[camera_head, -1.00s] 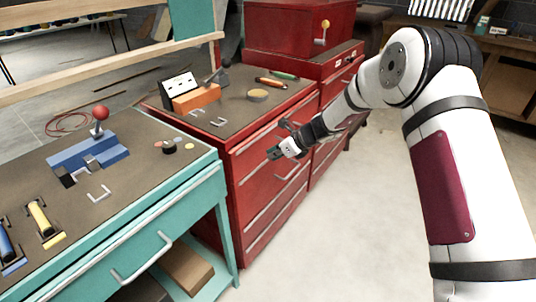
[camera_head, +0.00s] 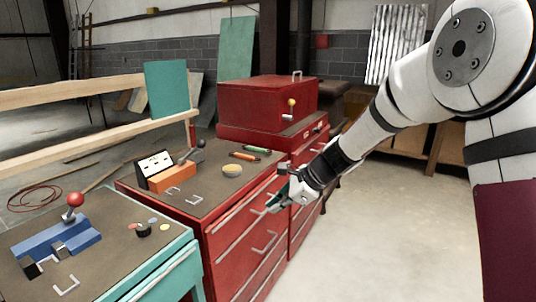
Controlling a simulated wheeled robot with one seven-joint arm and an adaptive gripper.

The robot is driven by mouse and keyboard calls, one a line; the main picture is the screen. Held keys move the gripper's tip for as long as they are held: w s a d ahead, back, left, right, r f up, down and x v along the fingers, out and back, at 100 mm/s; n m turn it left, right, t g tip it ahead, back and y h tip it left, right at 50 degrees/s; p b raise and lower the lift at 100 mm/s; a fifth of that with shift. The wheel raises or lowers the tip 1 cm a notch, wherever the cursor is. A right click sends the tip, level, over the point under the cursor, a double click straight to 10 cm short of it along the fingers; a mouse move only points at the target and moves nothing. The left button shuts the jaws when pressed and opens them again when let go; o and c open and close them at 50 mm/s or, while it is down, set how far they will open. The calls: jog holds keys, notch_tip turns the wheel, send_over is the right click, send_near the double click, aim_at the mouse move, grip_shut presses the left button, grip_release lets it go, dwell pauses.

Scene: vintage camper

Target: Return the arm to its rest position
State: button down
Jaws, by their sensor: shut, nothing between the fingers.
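My gripper (camera_head: 279,200) is at the end of my white arm (camera_head: 372,127), which reaches in from the right. The gripper is shut and empty. It hangs in front of the red drawer cabinet (camera_head: 235,240), near its top front edge in the picture. I cannot tell how far it is from the cabinet's face.
A teal bench (camera_head: 118,285) at left carries a blue block (camera_head: 55,241) with a red-knobbed lever (camera_head: 75,200). An orange box (camera_head: 172,178) and a yellow disc (camera_head: 232,170) lie on the red cabinet. A red chest (camera_head: 266,108) stands behind. The floor (camera_head: 390,215) at right is clear.

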jog(key=s+d+r+n+h+p, duration=0.1)
jog(key=s+d+r+n+p, duration=0.15)
jog(key=s+r+n, duration=0.5)
jog(key=s+d+r+n+h+p, duration=0.1)
jog(key=s+d+r+n+h, duration=0.1)
jog(key=s, duration=0.9)
jog(key=s+d+r+n+h+p, duration=0.2)
jog(key=s+d+r+n, duration=0.3)
jog(key=s, duration=0.6)
jog(key=s+d+r+n+h+p, duration=0.1)
jog(key=s+d+r+n+h, duration=0.1)
jog(key=s+d, duration=0.5)
jog(key=s+r+n, duration=0.1)
jog(key=s+n, duration=0.1)
jog(key=s, duration=0.3)
jog(key=shift+d+r+p, duration=0.25)
jog(key=shift+r+p, duration=0.05)
jog(key=shift+r, duration=0.1)
